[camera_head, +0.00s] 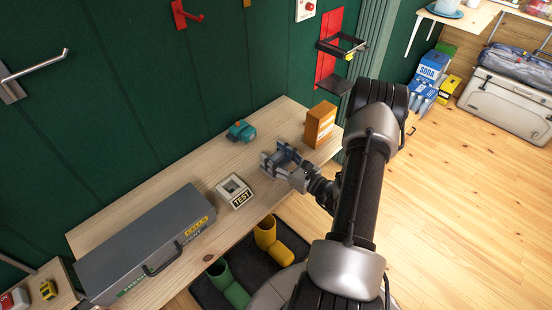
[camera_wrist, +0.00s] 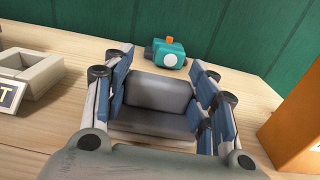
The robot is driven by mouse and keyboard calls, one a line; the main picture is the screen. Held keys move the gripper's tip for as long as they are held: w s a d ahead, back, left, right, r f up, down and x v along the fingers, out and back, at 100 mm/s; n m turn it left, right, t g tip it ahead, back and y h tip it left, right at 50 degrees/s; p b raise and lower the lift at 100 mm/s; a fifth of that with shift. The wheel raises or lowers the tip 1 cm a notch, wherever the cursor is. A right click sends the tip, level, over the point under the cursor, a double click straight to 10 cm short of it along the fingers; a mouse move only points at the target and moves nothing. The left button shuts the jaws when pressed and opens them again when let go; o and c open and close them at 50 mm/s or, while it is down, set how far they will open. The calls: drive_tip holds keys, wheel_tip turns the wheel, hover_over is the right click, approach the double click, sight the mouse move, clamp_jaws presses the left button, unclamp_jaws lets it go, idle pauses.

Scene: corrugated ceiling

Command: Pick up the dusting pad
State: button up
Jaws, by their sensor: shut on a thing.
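The dusting pad (camera_wrist: 158,92) is a grey, block-like thing in the wrist view, sitting between the blue-padded fingers of my gripper (camera_wrist: 160,100). The fingers are shut on it from its left and right sides. In the head view my gripper (camera_head: 280,160) is over the wooden workbench, and it largely hides the pad there. I cannot tell whether the pad touches the bench top.
The workbench (camera_head: 160,204) also holds a teal device (camera_head: 241,131) behind my gripper, an orange box (camera_head: 320,124) to its right, a TEST block (camera_head: 234,190) to its left and a large grey toolbox (camera_head: 145,245). The green wall (camera_head: 150,90) stands close behind.

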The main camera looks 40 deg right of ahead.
sight(276, 155)
wheel_tip(276, 155, up, 20)
drive_tip(key=p, duration=0.6)
drive_tip(key=shift+f, duration=0.15)
